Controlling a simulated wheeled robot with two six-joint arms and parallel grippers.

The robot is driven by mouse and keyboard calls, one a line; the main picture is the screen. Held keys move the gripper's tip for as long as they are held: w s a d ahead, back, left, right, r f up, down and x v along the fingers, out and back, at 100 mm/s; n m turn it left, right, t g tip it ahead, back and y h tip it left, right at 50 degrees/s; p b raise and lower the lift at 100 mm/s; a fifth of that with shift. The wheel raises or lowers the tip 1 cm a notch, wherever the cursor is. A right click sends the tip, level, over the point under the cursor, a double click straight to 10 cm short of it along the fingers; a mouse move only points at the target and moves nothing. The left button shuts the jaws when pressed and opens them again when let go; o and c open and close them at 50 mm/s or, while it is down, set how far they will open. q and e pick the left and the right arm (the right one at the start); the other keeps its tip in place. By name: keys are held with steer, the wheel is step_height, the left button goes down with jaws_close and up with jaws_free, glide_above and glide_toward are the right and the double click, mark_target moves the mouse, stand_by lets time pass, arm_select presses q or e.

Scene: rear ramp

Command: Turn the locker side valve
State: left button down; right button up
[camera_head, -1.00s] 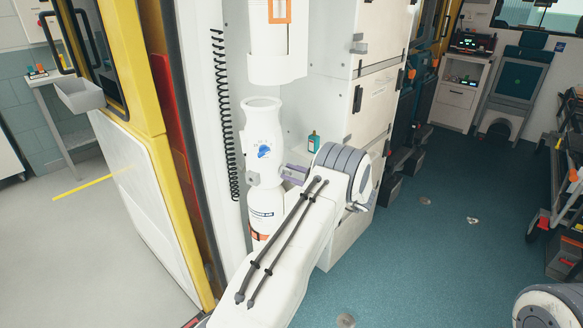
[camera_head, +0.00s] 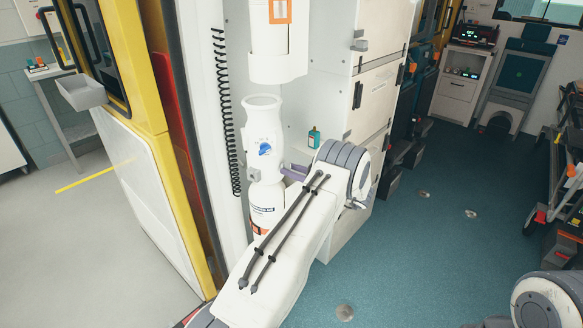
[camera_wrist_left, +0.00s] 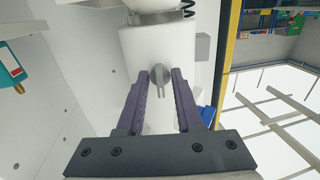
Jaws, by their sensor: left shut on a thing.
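A white valve body (camera_head: 263,130) with a blue marking (camera_head: 264,149) stands above a labelled white cylinder (camera_head: 264,200), beside the white locker. In the left wrist view a grey valve knob (camera_wrist_left: 159,78) with a narrow tab faces me on a white surface. My left gripper (camera_head: 287,168) reaches the valve body from the right. The arm hides part of the cylinder. My right gripper is out of view.
A white housing (camera_head: 278,45) hangs above the valve body. A black coiled cord (camera_head: 224,110) hangs at the left. The teal floor (camera_head: 415,250) is open at the right.

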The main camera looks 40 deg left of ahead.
arm_select(q)
steer(key=shift+r, duration=0.2)
steer(key=c, duration=0.9)
jaws_free()
steer(key=shift+c, duration=0.2)
steer(key=shift+f, duration=0.1)
steer(key=w+d+b, duration=0.1)
steer(key=d, duration=0.9)
steer(key=shift+d, duration=0.3)
steer(key=shift+w+r, duration=0.1)
steer(key=shift+r, duration=0.1)
